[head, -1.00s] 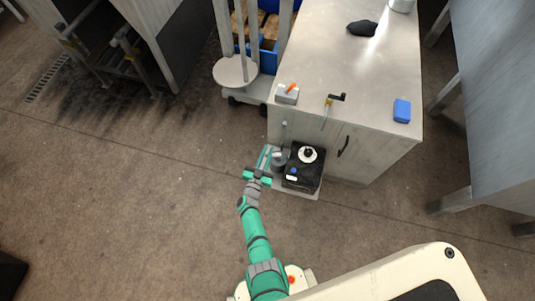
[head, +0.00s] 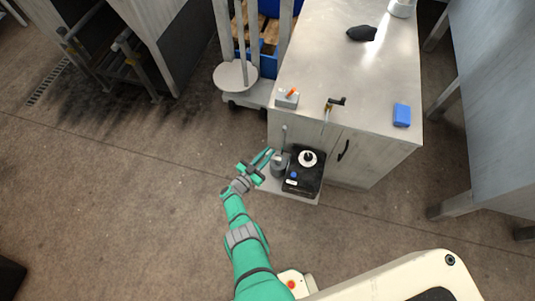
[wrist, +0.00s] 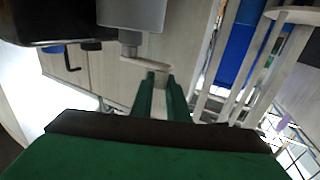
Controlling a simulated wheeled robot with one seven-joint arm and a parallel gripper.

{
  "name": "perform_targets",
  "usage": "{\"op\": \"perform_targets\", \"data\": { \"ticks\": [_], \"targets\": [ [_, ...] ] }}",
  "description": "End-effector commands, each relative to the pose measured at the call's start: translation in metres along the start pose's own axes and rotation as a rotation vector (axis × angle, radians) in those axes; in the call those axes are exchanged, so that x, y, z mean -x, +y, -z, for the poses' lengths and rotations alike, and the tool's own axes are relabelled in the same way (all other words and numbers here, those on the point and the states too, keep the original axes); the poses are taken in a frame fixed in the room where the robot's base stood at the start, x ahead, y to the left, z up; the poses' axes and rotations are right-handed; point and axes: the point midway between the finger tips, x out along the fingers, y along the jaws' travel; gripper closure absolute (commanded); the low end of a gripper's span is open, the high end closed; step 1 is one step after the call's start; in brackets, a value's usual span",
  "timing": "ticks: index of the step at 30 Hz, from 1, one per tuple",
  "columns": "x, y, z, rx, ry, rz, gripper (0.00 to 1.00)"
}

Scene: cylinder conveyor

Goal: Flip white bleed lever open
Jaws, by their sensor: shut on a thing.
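The pale bleed lever (wrist: 146,64) shows in the wrist view as a short bar below a grey cylinder and its stem. My gripper (wrist: 161,84) is shut on the lever's near end, with one green finger on each side. In the head view my gripper (head: 268,157) reaches in from the left beside the small grey cylinder (head: 280,165). The lever is too small to make out there. The black unit (head: 304,180) stands right of the cylinder, with a white round top and a blue spot.
A cabinet (head: 345,70) stands behind the unit, with an orange-switched box (head: 287,98), a crank handle (head: 334,103) and a blue block (head: 402,114) on top. A trolley (head: 237,76) stands at the back left. The floor to the left is clear.

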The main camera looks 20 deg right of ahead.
Motion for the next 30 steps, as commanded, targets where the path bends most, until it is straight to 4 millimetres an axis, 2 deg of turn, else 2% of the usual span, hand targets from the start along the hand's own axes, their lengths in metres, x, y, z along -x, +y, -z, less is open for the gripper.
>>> {"op": "perform_targets", "data": {
  "ticks": [20,21,22,30],
  "targets": [
    [-0.0022,-0.0015,0.0013,-0.002,0.001,-0.02,1.0],
    [-0.0022,-0.0014,0.0013,-0.002,0.001,-0.02,0.76],
    [-0.0022,-0.0015,0.0013,-0.002,0.001,-0.02,0.69],
    [-0.0014,-0.0009,0.0005,-0.001,0.001,-0.02,0.67]
  ]
}}
